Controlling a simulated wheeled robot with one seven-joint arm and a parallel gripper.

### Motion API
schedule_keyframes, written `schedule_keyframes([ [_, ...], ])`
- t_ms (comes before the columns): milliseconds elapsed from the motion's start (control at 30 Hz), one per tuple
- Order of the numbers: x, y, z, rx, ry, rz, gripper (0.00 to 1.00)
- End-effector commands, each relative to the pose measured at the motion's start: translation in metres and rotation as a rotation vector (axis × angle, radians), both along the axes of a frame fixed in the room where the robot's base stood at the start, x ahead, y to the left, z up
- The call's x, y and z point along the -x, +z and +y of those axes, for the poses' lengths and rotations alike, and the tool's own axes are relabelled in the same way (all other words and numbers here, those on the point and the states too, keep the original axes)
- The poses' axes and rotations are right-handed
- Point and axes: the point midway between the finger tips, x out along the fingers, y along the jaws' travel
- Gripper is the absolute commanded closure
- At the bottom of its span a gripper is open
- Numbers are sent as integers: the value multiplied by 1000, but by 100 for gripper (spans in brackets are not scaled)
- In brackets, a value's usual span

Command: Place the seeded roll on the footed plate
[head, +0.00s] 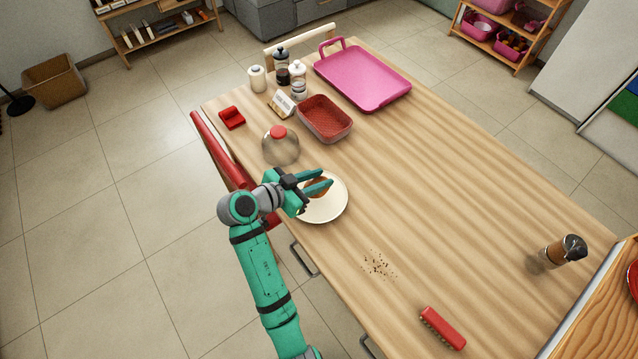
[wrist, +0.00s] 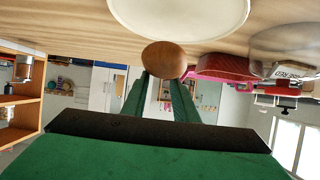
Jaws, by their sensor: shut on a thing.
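The seeded roll (head: 317,188) is a small brown round bun; in the wrist view the roll (wrist: 163,58) sits between my two green fingertips. My gripper (head: 322,184) is shut on it, and the gripper also shows in the wrist view (wrist: 163,80). The footed plate (head: 326,210) is round and cream, near the table's left edge. In the head view my gripper and the roll are over its upper left part. The plate (wrist: 180,18) also shows in the wrist view. Its foot is hidden. I cannot tell whether the roll touches the plate.
A glass dome with a red knob (head: 281,148) stands close behind the plate. Crumbs (head: 378,265), a red brush (head: 443,328) and a pepper mill (head: 563,251) lie rightward. The middle is clear.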

Motion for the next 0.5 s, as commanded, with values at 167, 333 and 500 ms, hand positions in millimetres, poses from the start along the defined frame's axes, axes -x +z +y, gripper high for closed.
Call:
schedule_keyframes([
  [167,-6,-8,0,0,-1,0,100],
  [333,-10,-26,-1,1,-2,3,100],
  [500,-10,-43,-5,1,-7,1,100],
])
